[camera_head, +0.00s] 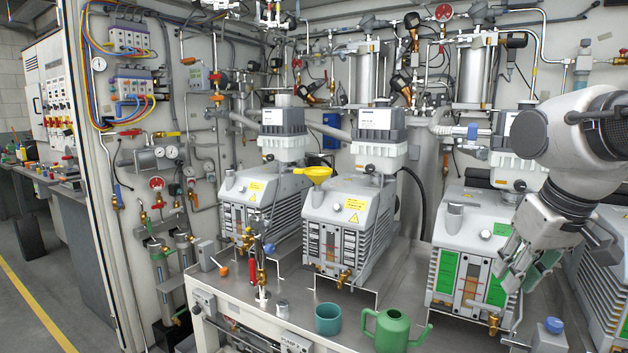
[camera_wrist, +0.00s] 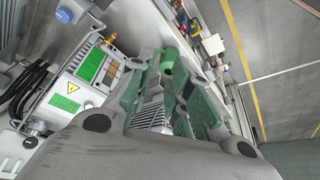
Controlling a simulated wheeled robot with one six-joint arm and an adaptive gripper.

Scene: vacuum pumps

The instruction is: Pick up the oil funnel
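The yellow oil funnel (camera_head: 314,173) sits on top of the middle-left vacuum pump (camera_head: 350,215), wide mouth up, in the head view. Its lower part is not clear to see. I cannot make it out in the wrist view. My gripper (camera_head: 522,272) hangs at the right of the head view, in front of the pump with green panels (camera_head: 470,225), well to the right of the funnel. In the wrist view my gripper (camera_wrist: 165,80) has its fingers apart with a gap between them, and I see nothing held.
A green watering can (camera_head: 390,330) and a teal cup (camera_head: 328,319) stand at the bench's front edge. Pipes, valves and cylinders crowd the back wall. Open floor (camera_head: 40,305) lies at the far left.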

